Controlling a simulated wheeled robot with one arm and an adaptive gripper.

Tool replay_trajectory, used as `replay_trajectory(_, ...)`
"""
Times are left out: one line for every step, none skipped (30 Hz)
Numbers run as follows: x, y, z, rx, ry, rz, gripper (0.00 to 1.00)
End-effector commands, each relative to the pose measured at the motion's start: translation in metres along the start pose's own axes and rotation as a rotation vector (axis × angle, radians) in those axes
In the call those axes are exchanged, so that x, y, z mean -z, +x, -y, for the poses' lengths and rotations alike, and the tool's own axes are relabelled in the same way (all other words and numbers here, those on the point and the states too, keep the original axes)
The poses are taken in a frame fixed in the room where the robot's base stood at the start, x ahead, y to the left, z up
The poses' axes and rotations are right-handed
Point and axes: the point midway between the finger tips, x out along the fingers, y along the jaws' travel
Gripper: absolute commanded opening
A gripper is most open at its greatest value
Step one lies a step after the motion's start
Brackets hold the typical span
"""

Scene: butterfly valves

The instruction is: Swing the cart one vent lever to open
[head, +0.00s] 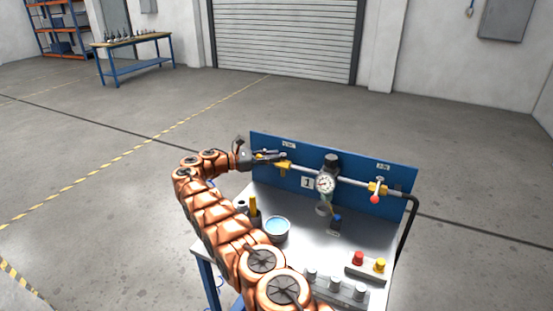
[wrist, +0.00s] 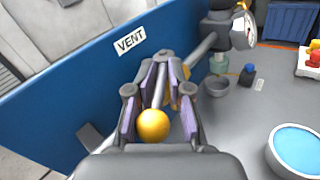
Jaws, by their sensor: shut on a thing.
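The vent lever, a grey rod with a yellow ball knob (wrist: 153,125), lies between the purple-padded fingers of my gripper (wrist: 161,82) in the wrist view. The fingers are shut on the rod, with the knob at the near end, toward my palm. In the head view my gripper (head: 264,156) is at the left end of the blue panel (head: 315,195), by the yellow vent valve body (head: 283,167). The VENT label (wrist: 130,41) is on the panel above the fingers. My gripper hides most of the lever in the head view; its exact angle to the pipe is hard to tell.
A blue-filled bowl (head: 277,229) and red and yellow buttons (head: 368,262) are on the cart top. Open floor lies left.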

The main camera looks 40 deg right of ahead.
Motion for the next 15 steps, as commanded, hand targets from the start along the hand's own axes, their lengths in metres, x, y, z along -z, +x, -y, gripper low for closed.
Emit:
replay_trajectory(-0.0018, -0.0104, -0.005, -0.025, 0.009, -0.002, 0.0)
replay_trajectory(-0.0019, -0.0112, -0.0043, -0.023, 0.008, -0.001, 0.0)
replay_trajectory(-0.0023, -0.012, -0.0034, -0.019, 0.006, 0.0, 0.0)
replay_trajectory(-0.0025, -0.0124, -0.0028, -0.016, 0.007, 0.002, 0.0)
replay_trajectory(-0.0027, -0.0126, -0.0022, -0.013, 0.007, 0.002, 0.0)
replay_trajectory(-0.003, -0.0126, -0.0014, -0.01, 0.007, 0.002, 0.0)
replay_trajectory(-0.0031, -0.0125, -0.0007, -0.007, 0.007, 0.003, 0.0)
replay_trajectory(-0.0032, -0.0124, -0.0002, -0.005, 0.007, 0.003, 0.0)
replay_trajectory(-0.0032, -0.0123, 0.0004, -0.002, 0.007, 0.004, 0.0)
replay_trajectory(-0.0034, -0.0122, 0.0008, 0.0, 0.007, 0.005, 0.0)
replay_trajectory(-0.0035, -0.012, 0.0012, 0.002, 0.006, 0.005, 0.0)
replay_trajectory(-0.0037, -0.0118, 0.0017, 0.003, 0.005, 0.006, 0.0)
replay_trajectory(-0.0038, -0.0117, 0.0019, 0.005, 0.004, 0.007, 0.0)
replay_trajectory(-0.004, -0.0115, 0.0022, 0.006, 0.004, 0.007, 0.0)
replay_trajectory(-0.0041, -0.0114, 0.0024, 0.007, 0.005, 0.008, 0.0)
